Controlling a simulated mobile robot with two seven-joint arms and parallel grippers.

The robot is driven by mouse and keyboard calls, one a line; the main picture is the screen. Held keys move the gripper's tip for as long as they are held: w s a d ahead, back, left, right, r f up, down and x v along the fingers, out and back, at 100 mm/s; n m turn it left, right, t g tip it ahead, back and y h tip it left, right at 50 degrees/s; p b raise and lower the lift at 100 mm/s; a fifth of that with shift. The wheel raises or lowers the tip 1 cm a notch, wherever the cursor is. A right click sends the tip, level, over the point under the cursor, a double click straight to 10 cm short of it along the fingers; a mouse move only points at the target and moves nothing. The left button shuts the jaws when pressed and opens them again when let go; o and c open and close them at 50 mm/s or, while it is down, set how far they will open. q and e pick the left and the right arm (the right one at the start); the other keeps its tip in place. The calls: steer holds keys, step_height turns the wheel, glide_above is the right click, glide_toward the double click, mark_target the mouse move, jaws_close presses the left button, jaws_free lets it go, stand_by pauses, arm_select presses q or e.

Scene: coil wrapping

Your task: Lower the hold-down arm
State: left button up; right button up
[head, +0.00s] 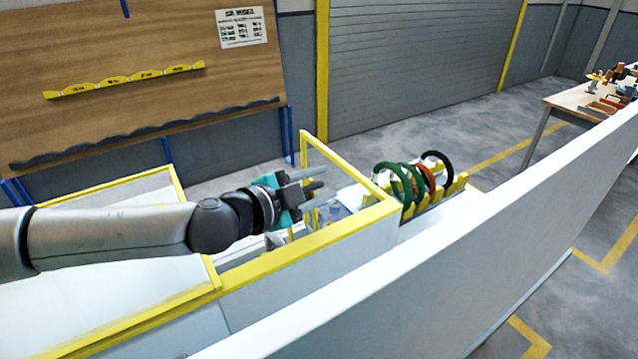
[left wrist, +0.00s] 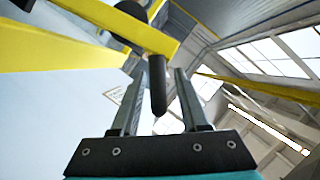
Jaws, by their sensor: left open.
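My left gripper (head: 318,181) reaches in from the left over the yellow-edged machine enclosure, its jaws open. In the left wrist view its two fingers (left wrist: 163,95) stand apart, with a dark round-ended rod (left wrist: 157,86) between them. A gap shows on the rod's right; I cannot tell whether it touches the left finger. The rod seems joined to the end of a yellow bar (left wrist: 125,24), which looks like the hold-down arm. In the head view, I cannot clearly tell that arm from the yellow frame (head: 345,163) around the gripper. My right gripper is not in view.
Green, orange and black coils (head: 405,183) stand in a yellow rack to the right of the enclosure. A long white wall (head: 500,215) runs across the front. A workbench (head: 575,97) with small items stands far right. Open floor lies behind the machine.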

arm_select(q)
jaws_close()
stand_by(0.3)
steer(key=shift+f, duration=0.1)
stand_by(1.0)
